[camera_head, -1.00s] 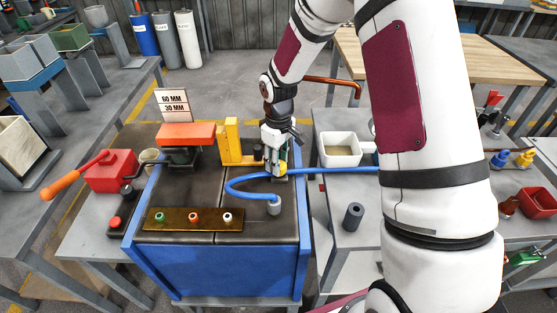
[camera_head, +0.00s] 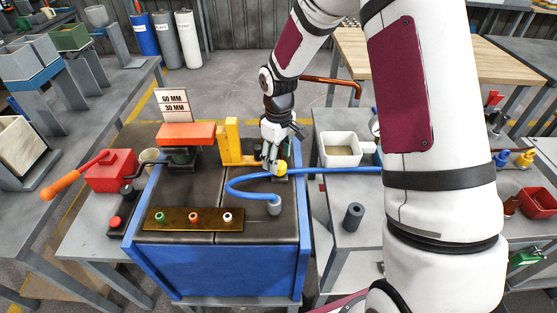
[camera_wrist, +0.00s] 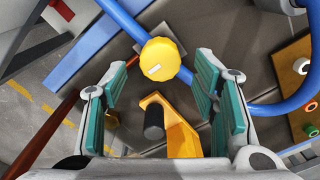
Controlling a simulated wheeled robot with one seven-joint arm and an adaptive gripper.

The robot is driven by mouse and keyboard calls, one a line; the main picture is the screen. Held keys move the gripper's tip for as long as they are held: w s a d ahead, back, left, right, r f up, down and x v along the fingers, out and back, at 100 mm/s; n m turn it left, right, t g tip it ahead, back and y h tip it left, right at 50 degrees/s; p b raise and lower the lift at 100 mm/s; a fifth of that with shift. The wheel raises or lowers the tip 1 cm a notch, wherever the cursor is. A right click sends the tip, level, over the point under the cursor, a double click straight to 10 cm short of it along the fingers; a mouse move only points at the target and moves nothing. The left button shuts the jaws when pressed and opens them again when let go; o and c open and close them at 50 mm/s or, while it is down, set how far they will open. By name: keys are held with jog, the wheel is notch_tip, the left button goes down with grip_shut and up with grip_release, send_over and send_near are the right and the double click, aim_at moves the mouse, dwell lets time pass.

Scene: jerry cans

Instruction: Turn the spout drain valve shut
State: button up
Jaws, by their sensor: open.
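The spout drain valve looks to be the round yellow knob (camera_head: 281,168) with a scalloped rim, by the blue hose near the bench's right edge. In the wrist view the knob (camera_wrist: 160,60) shows a short white mark on its face. My gripper (camera_head: 272,164) points down just left of the knob in the head view, open and empty. In the wrist view its teal-padded fingers (camera_wrist: 162,72) stand wide on either side below the knob, which appears centred just past the tips. I cannot tell whether they touch it. The valve body is mostly hidden.
The blue hose (camera_head: 240,182) curves over the bench and runs right. A yellow bracket (camera_head: 232,142) stands left of my gripper; in the wrist view it shows a black cylinder (camera_wrist: 154,118). A panel of coloured buttons (camera_head: 175,222) lies in front. A white bin (camera_head: 340,162) stands right.

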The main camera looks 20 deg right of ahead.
aim_at(279, 164)
notch_tip(279, 164, up, 10)
jog(key=shift+r, duration=0.15)
dwell(0.5)
jog(key=s+r+m+t+p, duration=0.3)
jog(key=s+r+m+p, duration=0.15)
jog(key=s+r, duration=1.65)
jog(key=s+m+t, duration=0.1)
jog(key=s+m, duration=0.1)
jog(key=s, duration=0.9)
jog(key=shift+s+d+f, duration=0.15)
jog(key=shift+d+f, duration=0.1)
